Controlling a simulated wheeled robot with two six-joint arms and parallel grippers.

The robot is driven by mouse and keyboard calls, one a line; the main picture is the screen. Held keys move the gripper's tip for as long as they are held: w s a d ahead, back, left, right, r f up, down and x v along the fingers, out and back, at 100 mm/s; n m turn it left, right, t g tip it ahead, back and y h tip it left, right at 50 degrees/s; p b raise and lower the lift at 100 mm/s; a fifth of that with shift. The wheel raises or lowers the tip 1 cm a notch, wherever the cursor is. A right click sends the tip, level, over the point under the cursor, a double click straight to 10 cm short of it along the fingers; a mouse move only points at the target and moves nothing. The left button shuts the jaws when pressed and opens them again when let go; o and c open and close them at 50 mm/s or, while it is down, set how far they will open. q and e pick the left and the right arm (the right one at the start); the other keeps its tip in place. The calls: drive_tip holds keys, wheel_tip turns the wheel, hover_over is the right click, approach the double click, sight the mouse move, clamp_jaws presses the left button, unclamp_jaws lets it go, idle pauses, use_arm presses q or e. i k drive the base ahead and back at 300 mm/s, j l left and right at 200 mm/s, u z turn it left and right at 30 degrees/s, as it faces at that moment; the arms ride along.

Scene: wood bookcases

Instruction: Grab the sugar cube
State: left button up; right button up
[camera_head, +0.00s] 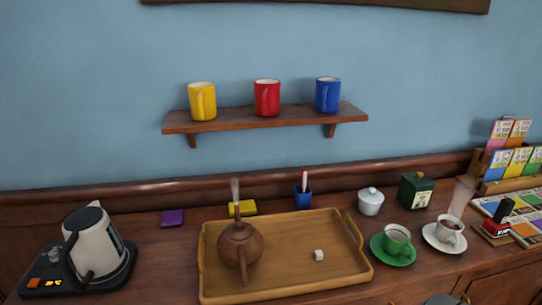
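A small white sugar cube (319,255) lies on the wooden tray (300,294), right of the tray's middle. A brown teapot (240,245) stands on the left part of the same tray. The cube is in the open, with nothing touching it.
A kettle (92,240) stands on its base at the left. A green cup (397,240) and a white cup (448,231) on saucers are right of the tray. Behind are a white lidded pot (370,201) and a green box (416,190). A shelf (270,119) holds three mugs.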

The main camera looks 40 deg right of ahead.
sight(318, 255)
drive_tip(key=z, duration=0.4)
drive_tip(key=l+z, duration=0.15)
drive_tip(key=z, duration=0.6)
drive_tip(key=l+z, duration=0.1)
drive_tip(key=z, duration=0.3)
